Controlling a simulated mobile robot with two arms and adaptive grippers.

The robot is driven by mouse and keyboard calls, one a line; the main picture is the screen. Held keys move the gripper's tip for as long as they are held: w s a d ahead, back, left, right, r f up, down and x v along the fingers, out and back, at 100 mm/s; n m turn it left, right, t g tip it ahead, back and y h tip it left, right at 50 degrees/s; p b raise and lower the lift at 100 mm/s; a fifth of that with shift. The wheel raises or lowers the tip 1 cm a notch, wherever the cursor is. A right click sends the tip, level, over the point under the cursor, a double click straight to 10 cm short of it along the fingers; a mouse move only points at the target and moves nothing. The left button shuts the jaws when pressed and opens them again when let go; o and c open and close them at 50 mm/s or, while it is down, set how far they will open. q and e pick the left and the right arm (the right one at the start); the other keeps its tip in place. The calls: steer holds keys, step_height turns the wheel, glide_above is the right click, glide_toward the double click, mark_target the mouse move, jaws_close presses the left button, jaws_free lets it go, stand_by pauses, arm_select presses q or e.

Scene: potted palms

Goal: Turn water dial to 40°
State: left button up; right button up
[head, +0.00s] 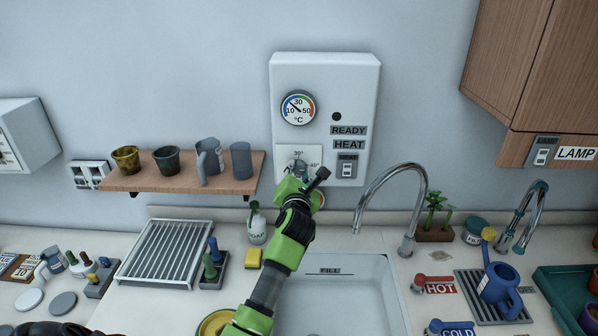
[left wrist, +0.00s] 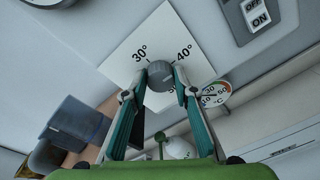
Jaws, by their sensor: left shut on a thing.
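The water dial is a round grey knob (left wrist: 161,72) on a white plate (left wrist: 128,42) marked 30° and 40°; a further mark is partly hidden. In the head view the plate (head: 313,153) is on the lower part of a white wall heater (head: 325,75). My left gripper (head: 298,172) is at the dial, its two fingers shut on the knob from both sides; it also shows in the left wrist view (left wrist: 160,84). I cannot tell which mark the knob points to. My right gripper is not in view.
A round gauge (head: 298,108), dark READY lamp (head: 336,116) and HEAT switch (head: 347,166) are on the heater. A shelf (head: 185,184) with several cups is to the left. A tap (head: 408,215) stands right of my arm, above the sink (head: 345,300).

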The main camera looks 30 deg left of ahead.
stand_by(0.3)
arm_select(q)
steer(key=o, duration=1.1)
steer(key=v, duration=1.2)
steer(key=shift+f, duration=0.1)
